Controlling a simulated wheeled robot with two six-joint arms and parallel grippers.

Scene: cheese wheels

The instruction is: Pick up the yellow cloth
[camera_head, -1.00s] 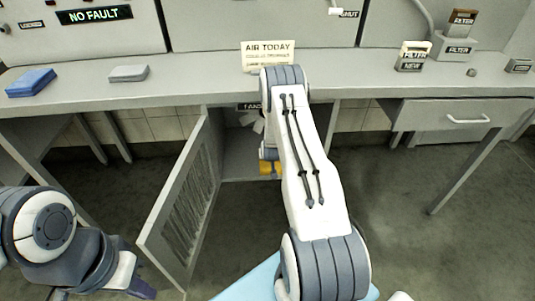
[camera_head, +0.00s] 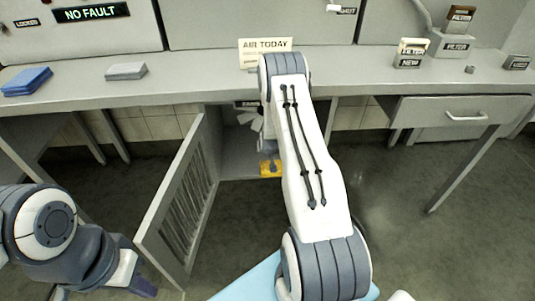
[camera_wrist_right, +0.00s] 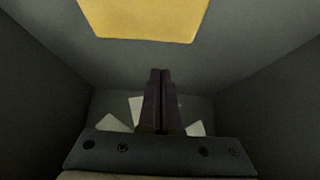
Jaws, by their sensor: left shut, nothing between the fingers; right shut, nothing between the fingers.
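The yellow cloth (camera_head: 266,174) lies low in the open cabinet under the counter, partly hidden by my right arm in the head view. It also shows flat at the top of the right wrist view (camera_wrist_right: 145,18). My right gripper (camera_wrist_right: 160,72) is inside the cabinet, its dark fingers shut together and empty. The cloth is apart from the fingertips in that picture. My left gripper (camera_head: 144,289) is shut and empty at the lower left, outside the cabinet door.
The slatted cabinet door (camera_head: 180,210) stands open to the left. Cabinet walls (camera_wrist_right: 270,85) close in on both sides of my right gripper. White pieces (camera_wrist_right: 113,123) lie beyond the fingers.

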